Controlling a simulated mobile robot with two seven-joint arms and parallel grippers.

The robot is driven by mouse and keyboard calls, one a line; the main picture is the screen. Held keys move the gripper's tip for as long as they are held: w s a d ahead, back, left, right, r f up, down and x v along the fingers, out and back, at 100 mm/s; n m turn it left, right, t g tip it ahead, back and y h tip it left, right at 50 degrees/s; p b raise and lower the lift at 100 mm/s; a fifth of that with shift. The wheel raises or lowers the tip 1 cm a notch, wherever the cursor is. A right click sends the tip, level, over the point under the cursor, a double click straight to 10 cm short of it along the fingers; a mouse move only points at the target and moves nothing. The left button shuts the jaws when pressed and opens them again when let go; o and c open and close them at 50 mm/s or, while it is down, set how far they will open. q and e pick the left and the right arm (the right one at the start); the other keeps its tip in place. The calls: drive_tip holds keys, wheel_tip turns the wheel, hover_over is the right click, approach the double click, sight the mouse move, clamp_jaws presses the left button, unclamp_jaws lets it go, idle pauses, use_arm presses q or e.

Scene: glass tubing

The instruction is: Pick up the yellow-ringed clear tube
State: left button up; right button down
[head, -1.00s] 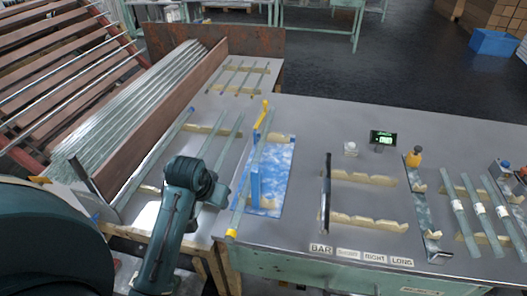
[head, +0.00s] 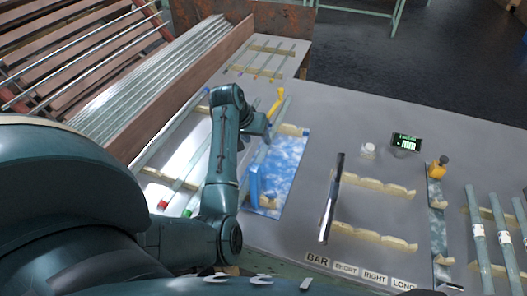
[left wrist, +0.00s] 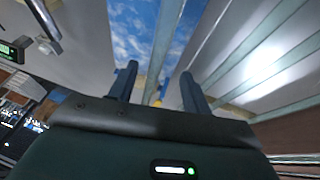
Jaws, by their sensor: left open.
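In the left wrist view the tube (left wrist: 168,45) runs down the picture towards the gap between my left gripper's two dark fingers (left wrist: 158,88). A small yellow patch shows between the fingers, partly hidden by the gripper body. The fingers are apart, one on each side of the tube's line; I cannot tell their height above it. My right gripper is out of view.
Other tubes, with a red end (head: 163,205) and a green end (head: 187,212), lie to the left.

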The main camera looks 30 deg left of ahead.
sight(263, 147)
use_arm(q)
drive_tip(key=shift+p+x, duration=0.3)
drive_tip(key=shift+x, duration=2.55)
drive_tip(key=shift+d, duration=0.15)
clamp_jaws()
